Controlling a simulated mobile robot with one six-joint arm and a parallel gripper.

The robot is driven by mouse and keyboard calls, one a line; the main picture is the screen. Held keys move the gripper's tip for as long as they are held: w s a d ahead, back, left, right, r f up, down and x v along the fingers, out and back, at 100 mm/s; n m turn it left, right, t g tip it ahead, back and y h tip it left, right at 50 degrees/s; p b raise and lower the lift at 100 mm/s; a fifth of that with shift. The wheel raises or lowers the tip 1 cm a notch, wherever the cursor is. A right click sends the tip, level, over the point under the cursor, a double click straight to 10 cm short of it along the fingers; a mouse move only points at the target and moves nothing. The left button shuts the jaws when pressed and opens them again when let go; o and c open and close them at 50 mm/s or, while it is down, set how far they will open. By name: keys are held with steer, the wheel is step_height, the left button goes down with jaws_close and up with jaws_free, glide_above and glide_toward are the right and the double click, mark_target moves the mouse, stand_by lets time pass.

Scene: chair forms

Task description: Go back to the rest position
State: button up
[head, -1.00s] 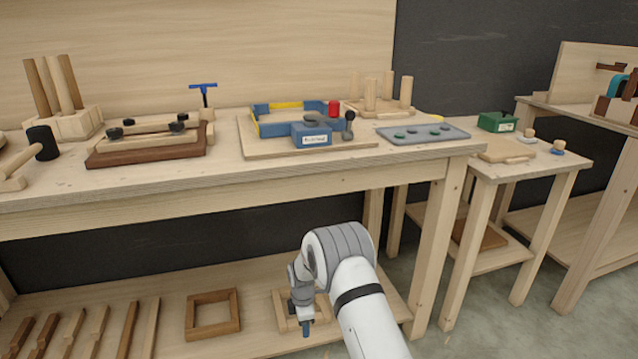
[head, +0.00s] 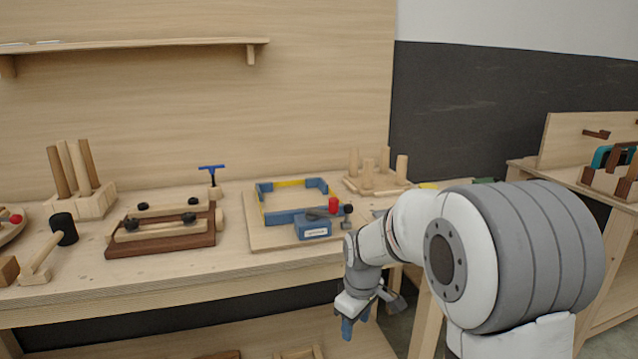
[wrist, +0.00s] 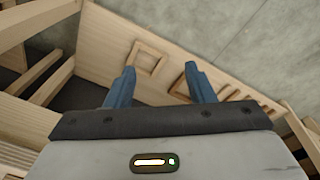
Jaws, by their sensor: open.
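My gripper (head: 354,328) hangs in front of the workbench, below the front edge of its top (head: 170,284), with its blue fingers pointing down. In the wrist view the two blue fingers of my gripper (wrist: 162,88) stand apart with nothing between them. Beyond the fingers, the wrist view shows the wooden lower shelf (wrist: 105,40) with a square wooden frame (wrist: 145,58) on it.
The bench top carries a blue box form (head: 312,228) on a board, a clamped wooden fixture (head: 165,232), a black-headed mallet (head: 62,230) and upright peg blocks (head: 375,180). A wall shelf (head: 130,46) is above. A rack (head: 612,180) stands at the right.

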steer(key=s+d+r+m+p, duration=0.2)
steer(key=s+r+m+p, duration=0.1)
steer(key=s+r, duration=0.4)
steer(key=s+d+r+m+p, duration=0.2)
steer(key=s+r+m+p, duration=0.1)
steer(key=s+r+p, duration=0.2)
steer(key=s+d+r+m+t+p, duration=0.1)
steer(key=s+d+r+m+p, duration=0.2)
steer(key=s+r, duration=0.6)
steer(key=shift+s+r+m+p, duration=0.15)
steer(key=shift+s+m+p, duration=0.25)
steer(key=shift+s+p, duration=0.45)
